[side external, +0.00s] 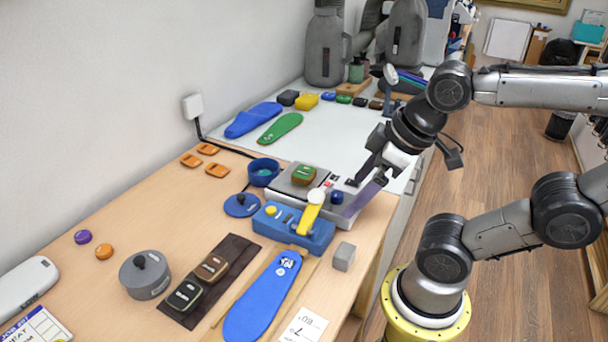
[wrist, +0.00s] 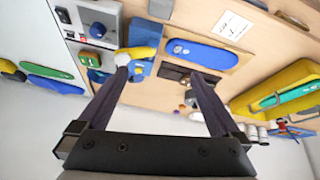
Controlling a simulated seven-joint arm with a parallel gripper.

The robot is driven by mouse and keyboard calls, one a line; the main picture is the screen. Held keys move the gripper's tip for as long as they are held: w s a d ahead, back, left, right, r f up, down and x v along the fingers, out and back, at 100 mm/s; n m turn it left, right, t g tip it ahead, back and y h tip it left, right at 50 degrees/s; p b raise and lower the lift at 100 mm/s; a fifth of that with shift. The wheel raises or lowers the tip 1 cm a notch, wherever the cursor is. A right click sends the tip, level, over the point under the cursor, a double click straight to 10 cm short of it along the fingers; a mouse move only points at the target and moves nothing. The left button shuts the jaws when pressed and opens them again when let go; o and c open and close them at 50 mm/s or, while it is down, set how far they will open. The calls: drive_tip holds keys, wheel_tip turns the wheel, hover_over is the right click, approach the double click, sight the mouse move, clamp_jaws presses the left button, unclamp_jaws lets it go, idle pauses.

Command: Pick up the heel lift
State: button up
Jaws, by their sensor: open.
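No piece is plainly marked as the heel lift, so I cannot tell which it is. A small green-topped brown piece (side external: 303,175) sits on a grey plate device; it also shows at left in the wrist view (wrist: 90,58). A brown piece (side external: 211,267) and a black piece (side external: 184,295), each with a raised grip, lie on a dark mat (side external: 238,251). A plain grey block (side external: 344,256) stands near the table's front edge. My gripper (side external: 352,198) is open and empty, above the right end of the grey device. Its spread fingers also show in the wrist view (wrist: 158,75).
A blue box (side external: 296,231) with a yellow lever (side external: 308,212) stands just left of my gripper. A blue insole (side external: 262,300) lies in front. A blue cup (side external: 263,172), orange pieces (side external: 217,170) and a grey round pot (side external: 145,275) stand farther left.

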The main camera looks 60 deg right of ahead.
drive_tip(key=w+d+r+n, duration=0.2)
drive_tip(key=w+r+n, duration=0.4)
drive_tip(key=n, duration=0.4)
drive_tip(key=n+g, duration=0.5)
drive_tip(key=n, duration=0.2)
hover_over(304, 172)
wheel_tip(304, 172, down, 7)
wheel_tip(304, 172, down, 8)
drive_tip(key=shift+d+r, duration=0.1)
drive_tip(key=shift+f, duration=2.85)
drive_tip(key=shift+c, duration=0.2)
